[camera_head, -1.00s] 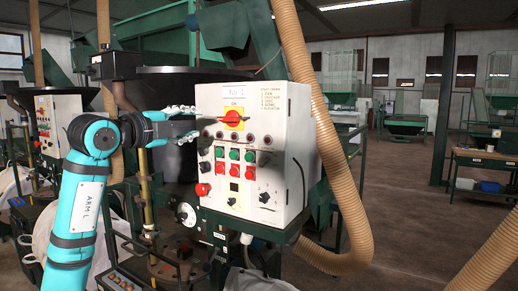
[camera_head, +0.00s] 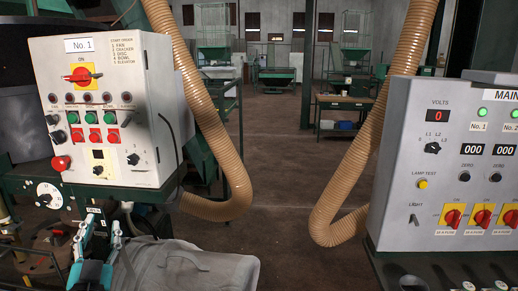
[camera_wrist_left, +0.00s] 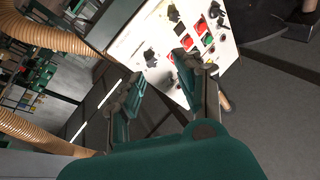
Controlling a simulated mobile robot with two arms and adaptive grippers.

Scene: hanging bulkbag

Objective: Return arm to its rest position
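My left gripper (camera_head: 100,232) shows low at the left in the head view, below the No. 1 control box and near a grey bag. Its two fingers stand apart with nothing between them. In the left wrist view the open fingers (camera_wrist_left: 158,70) point toward the white control panel (camera_wrist_left: 152,45), which appears tilted there. In the head view the No. 1 control box (camera_head: 105,150) has a red rotary switch and several coloured buttons. The rest of my left arm is largely out of the head view. My right gripper is not in view.
Beige ribbed hoses hang left (camera_head: 215,125) and right (camera_head: 375,130) of centre. A MAIN panel (camera_head: 405,190) stands at the right. Open floor (camera_head: 285,150) lies between the hoses, with a table (camera_head: 345,102) farther back.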

